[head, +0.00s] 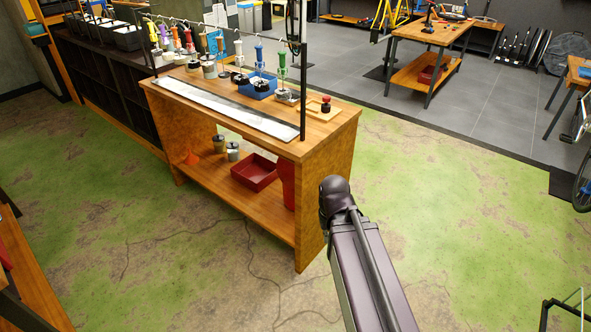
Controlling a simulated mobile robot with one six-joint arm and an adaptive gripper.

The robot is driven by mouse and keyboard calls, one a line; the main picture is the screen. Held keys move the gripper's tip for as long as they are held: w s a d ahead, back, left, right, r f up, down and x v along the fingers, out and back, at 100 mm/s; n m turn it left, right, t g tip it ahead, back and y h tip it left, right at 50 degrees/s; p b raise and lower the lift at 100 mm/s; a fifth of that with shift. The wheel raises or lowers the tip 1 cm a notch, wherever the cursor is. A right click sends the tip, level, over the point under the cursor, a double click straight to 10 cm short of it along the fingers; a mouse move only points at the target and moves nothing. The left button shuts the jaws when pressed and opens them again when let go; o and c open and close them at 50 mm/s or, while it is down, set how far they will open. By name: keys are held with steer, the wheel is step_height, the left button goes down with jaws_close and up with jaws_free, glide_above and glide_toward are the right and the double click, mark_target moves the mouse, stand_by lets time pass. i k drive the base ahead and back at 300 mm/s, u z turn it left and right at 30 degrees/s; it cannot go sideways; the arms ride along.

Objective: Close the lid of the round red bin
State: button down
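A tall, rounded red container (287,184), possibly the round red bin, stands on the lower shelf of the wooden bench, at its right end. The bench's right side panel partly hides it. Its lid cannot be made out in this view. My dark arm rises from the bottom right, in front of the bench. My gripper is not in view.
The wooden bench (165,110) carries a rack of hanging tools, a long pale strip (225,108) and a small wooden board (318,108). A shallow red tray (255,173) and two small cans are on its lower shelf. Open floor (430,200) lies to the right.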

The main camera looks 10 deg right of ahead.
mark_target(286, 169)
steer(key=u, duration=0.05)
steer(key=i, duration=0.9)
steer(key=z, duration=0.15)
steer(key=k, duration=0.9)
steer(key=u, duration=0.15)
steer(key=i, duration=0.85)
